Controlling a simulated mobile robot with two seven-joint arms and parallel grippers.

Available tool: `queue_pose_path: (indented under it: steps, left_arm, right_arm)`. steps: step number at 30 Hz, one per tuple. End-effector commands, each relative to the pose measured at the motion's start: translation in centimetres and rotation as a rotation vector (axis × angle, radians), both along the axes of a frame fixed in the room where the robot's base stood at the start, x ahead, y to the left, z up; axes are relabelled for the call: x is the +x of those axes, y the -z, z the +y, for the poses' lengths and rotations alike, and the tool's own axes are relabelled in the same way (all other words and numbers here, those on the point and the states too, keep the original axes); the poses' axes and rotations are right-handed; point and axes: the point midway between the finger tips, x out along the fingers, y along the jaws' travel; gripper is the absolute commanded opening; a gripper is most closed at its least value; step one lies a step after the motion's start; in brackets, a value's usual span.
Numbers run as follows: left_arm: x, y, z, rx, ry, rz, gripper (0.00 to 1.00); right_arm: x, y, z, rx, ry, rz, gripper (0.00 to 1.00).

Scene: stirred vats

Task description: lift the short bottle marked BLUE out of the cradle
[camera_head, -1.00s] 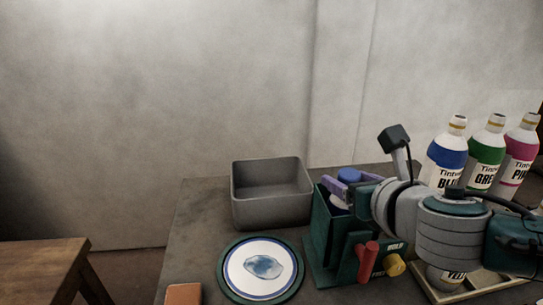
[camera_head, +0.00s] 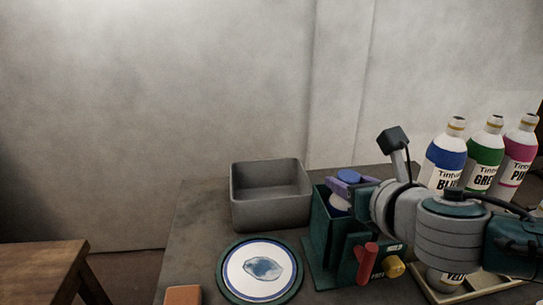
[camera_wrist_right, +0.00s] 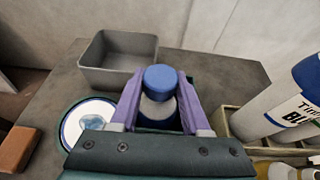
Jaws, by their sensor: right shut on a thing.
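The short bottle (camera_wrist_right: 158,108) has a blue cap and a pale body, and it stands in the dark green cradle (camera_head: 322,262). Its blue cap also shows in the head view (camera_head: 349,176). My right gripper (camera_wrist_right: 160,90) has its purple fingers on both sides of the bottle, shut on it just below the cap. The bottle's label and lower part are hidden by the cradle and gripper. A red handle (camera_head: 367,262) and a yellow knob (camera_head: 394,266) are on the cradle's front. My left gripper is not in view.
A grey open bin (camera_head: 270,212) stands left of the cradle, with a round plate (camera_head: 234,291) in front of it. Tall blue, green and pink bottles (camera_head: 445,160) stand in a tray at the right. An orange block (camera_head: 183,295) lies at the front left.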

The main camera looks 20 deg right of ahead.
Motion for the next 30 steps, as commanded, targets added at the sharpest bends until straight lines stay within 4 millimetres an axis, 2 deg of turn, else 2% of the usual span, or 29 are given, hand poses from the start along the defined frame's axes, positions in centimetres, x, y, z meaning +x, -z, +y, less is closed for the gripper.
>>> queue_pose_path:
  steps: [3, 4, 9, 20, 23, 30]
  left_arm:
    - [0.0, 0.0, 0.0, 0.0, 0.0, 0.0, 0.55]
    - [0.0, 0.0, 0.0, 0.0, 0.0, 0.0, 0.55]
    - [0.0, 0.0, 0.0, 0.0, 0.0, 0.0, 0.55]
    - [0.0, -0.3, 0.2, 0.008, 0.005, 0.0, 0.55]
    - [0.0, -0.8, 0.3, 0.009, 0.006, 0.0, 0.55]
    - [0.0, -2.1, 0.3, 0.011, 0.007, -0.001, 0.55]
  right_arm:
    - [0.0, 0.0, 0.0, 0.0, 0.0, 0.0, 0.0]
    - [0.0, 0.0, 0.0, 0.0, 0.0, 0.0, 0.47]
    - [0.0, 0.0, 0.0, 0.0, 0.0, 0.0, 0.67]
    - [-0.5, -0.3, 0.1, 0.001, -0.002, 0.001, 0.68]
    - [-1.6, -0.8, 0.3, 0.001, -0.001, 0.003, 0.68]
    - [-5.6, -2.5, 1.2, 0.0, -0.002, 0.002, 0.68]
